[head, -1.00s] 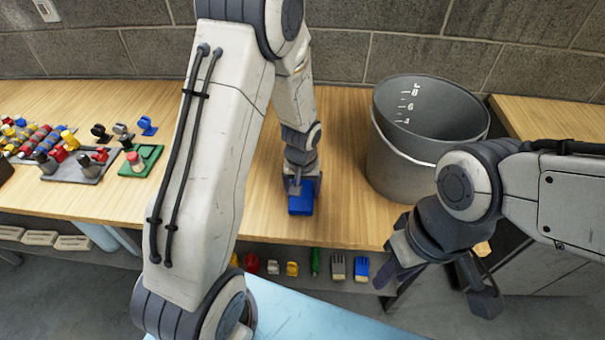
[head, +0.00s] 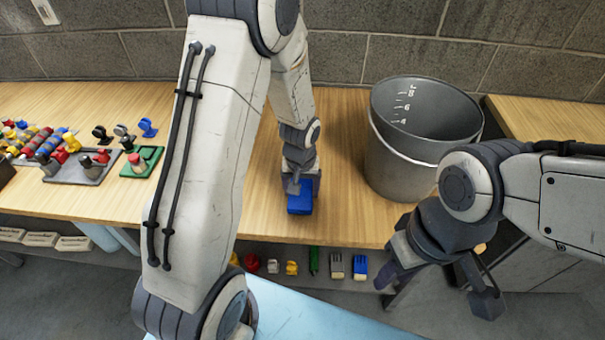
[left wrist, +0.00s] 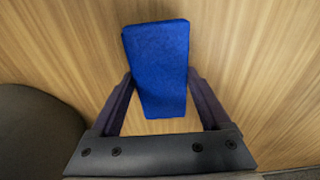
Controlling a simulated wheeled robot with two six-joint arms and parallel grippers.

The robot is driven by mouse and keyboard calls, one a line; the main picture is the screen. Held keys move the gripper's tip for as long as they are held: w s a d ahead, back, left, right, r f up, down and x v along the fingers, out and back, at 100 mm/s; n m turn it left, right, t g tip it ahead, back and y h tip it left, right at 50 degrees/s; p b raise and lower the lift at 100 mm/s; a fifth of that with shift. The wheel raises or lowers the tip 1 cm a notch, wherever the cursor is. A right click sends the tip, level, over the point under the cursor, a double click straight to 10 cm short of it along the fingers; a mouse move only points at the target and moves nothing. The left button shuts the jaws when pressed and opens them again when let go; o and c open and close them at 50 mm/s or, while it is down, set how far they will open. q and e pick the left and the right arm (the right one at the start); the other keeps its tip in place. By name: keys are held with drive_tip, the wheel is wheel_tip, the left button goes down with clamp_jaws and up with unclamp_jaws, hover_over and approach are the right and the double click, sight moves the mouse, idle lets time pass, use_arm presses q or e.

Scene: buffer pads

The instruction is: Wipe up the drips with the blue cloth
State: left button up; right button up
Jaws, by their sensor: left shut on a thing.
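The blue cloth (head: 300,204) is a folded pad at the wooden counter (head: 345,215), near its front edge. My left gripper (head: 301,188) is shut on it from above. In the left wrist view the cloth (left wrist: 158,60) sits between the two dark fingers (left wrist: 160,85), with bare wood around it. I cannot tell whether the cloth touches the wood. No drips show clearly in either view; my left arm hides part of the counter. My right gripper (head: 436,290) is open and empty, in front of the counter's edge at the right.
A grey bucket (head: 400,170) with white markings stands right of the cloth. Several coloured fittings and a green block (head: 142,162) crowd the left counter. Small items, including a green one (head: 314,262), line a lower shelf. A brick wall (head: 340,60) closes the back.

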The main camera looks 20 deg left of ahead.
use_arm(q)
drive_tip(key=shift+d+r+p, duration=0.3)
drive_tip(key=shift+r+p, duration=0.05)
drive_tip(key=shift+r, duration=0.2)
drive_tip(key=shift+d+r+p, duration=0.25)
drive_tip(key=shift+r+p, duration=0.05)
drive_tip(key=shift+r, duration=0.2)
wheel_tip(320, 180, up, 4)
drive_tip(key=p, duration=0.3)
drive_tip(key=shift+f, duration=0.1)
drive_tip(key=shift+a, duration=0.1)
drive_tip(key=shift+f, duration=0.1)
